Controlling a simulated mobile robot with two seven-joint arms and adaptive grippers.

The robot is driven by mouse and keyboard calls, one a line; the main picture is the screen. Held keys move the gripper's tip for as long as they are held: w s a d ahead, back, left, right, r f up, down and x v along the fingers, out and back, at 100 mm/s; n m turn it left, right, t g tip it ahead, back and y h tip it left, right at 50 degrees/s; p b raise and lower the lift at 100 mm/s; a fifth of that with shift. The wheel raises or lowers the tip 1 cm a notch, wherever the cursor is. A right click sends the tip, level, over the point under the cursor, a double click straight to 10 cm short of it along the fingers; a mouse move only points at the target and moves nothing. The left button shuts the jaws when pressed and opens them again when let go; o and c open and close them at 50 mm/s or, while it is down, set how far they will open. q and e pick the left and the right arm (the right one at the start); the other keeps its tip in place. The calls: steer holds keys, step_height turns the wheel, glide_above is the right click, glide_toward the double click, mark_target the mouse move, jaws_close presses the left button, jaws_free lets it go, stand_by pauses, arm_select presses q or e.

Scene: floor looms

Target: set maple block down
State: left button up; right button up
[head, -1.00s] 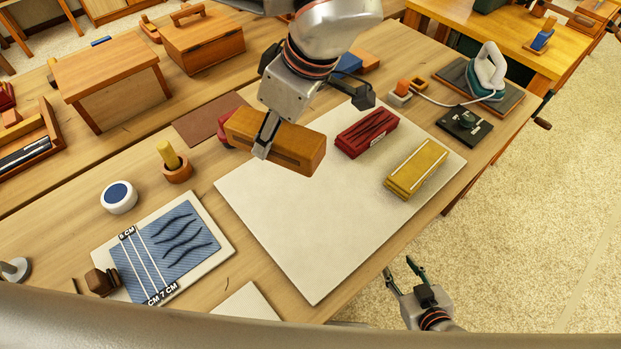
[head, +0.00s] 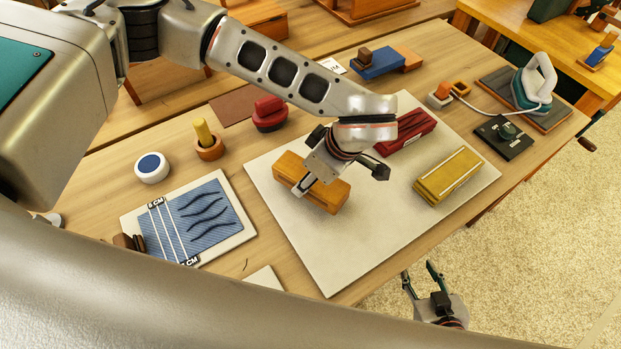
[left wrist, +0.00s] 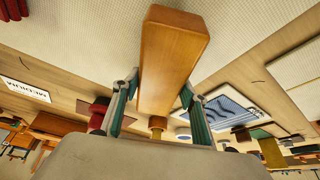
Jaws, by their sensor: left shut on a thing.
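The maple block (head: 322,197) is an orange-brown wooden bar over the left part of the pale mat (head: 330,260). My left gripper (head: 308,170) is shut across the block, with one finger on its near side; the far finger is mostly hidden. The left wrist view shows the block (left wrist: 172,55) between both fingers of the left gripper (left wrist: 160,88). The block looks low and level over the mat; I cannot tell whether it touches. My right gripper (head: 419,272) is open and empty, beyond the table's front edge.
A dark red block (head: 408,130) and a yellow block (head: 449,175) lie on the mat's right part. A red-handled piece (head: 269,114) stands behind the mat. A blue-patterned board (head: 210,220) lies left. An iron (head: 535,82) stands far right. The mat's front is clear.

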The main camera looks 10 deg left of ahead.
arm_select(q)
steer(key=shift+f, duration=0.75)
steer(key=shift+f, duration=0.1)
steer(key=o, duration=1.4)
steer(key=shift+f, duration=0.1)
steer(key=v, duration=1.2)
steer(key=shift+s+b, duration=0.1)
steer(key=shift+b, duration=0.2)
